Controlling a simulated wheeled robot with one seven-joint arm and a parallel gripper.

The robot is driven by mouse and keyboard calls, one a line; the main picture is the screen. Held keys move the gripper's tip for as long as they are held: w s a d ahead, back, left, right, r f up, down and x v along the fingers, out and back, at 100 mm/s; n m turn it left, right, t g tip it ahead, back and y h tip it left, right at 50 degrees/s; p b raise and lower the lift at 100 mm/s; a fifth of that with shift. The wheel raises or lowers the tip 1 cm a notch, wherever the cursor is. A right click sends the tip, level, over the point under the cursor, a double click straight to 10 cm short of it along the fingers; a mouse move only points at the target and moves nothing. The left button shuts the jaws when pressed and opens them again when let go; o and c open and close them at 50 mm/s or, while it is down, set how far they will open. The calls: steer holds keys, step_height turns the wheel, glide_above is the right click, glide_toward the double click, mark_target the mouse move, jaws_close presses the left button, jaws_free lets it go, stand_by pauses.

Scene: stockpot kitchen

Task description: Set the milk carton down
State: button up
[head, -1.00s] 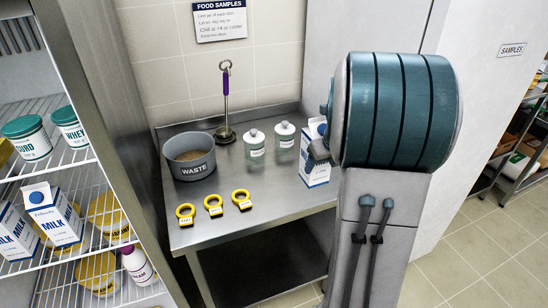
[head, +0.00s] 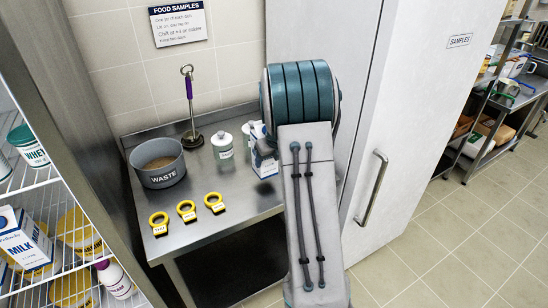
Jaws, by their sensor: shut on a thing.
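The milk carton (head: 264,164) is white with blue markings and stands upright at the right part of the steel table (head: 225,228). Its right side is hidden behind my arm. My gripper (head: 268,143) is mostly hidden by my own arm; a small grey part shows at the carton's upper part, and it is shut on the carton. I cannot tell whether the carton's base touches the table top.
An open fridge (head: 45,270) with milk and tubs is left. A tall SAMPLES cabinet (head: 420,110) stands right.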

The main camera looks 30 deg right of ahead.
steer(key=shift+f+p, duration=0.35)
steer(key=shift+f, duration=1.55)
steer(key=shift+f, duration=0.1)
steer(key=o, duration=1.8)
steer(key=shift+f, duration=0.1)
